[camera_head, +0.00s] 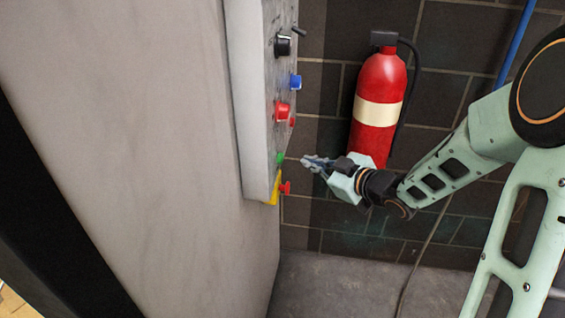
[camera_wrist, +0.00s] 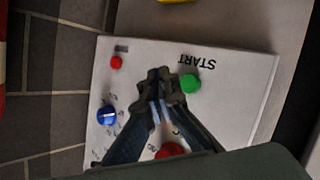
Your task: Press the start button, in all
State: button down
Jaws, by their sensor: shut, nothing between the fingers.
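The green start button (camera_wrist: 190,84) sits on the control panel (camera_wrist: 240,95), beside the printed word START in the wrist view. In the head view the green button (camera_head: 280,158) shows on the lower part of the panel (camera_head: 248,110). My gripper (camera_wrist: 160,75) is shut and empty, its fingertips pointing at the panel. In the wrist view the tips appear just left of the green button. In the head view my gripper (camera_head: 306,161) is to the right of the panel, at about the button's height, with a small gap between them.
A red fire extinguisher (camera_head: 378,112) stands behind my gripper by the dark tiled wall.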

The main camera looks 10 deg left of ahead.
jog(key=shift+a+b, duration=0.5)
jog(key=shift+a, duration=1.25)
jog(key=shift+a, duration=0.15)
jog(key=shift+a, duration=0.3)
jog(key=shift+w+a+b, duration=0.1)
jog(key=shift+a+b, duration=0.35)
jog(key=shift+a, duration=0.05)
dwell(0.6)
dwell(0.4)
jog(key=shift+d+p, duration=0.4)
jog(key=shift+d, duration=0.55)
jog(key=shift+d+p, duration=0.95)
jog(key=shift+d, duration=1.55)
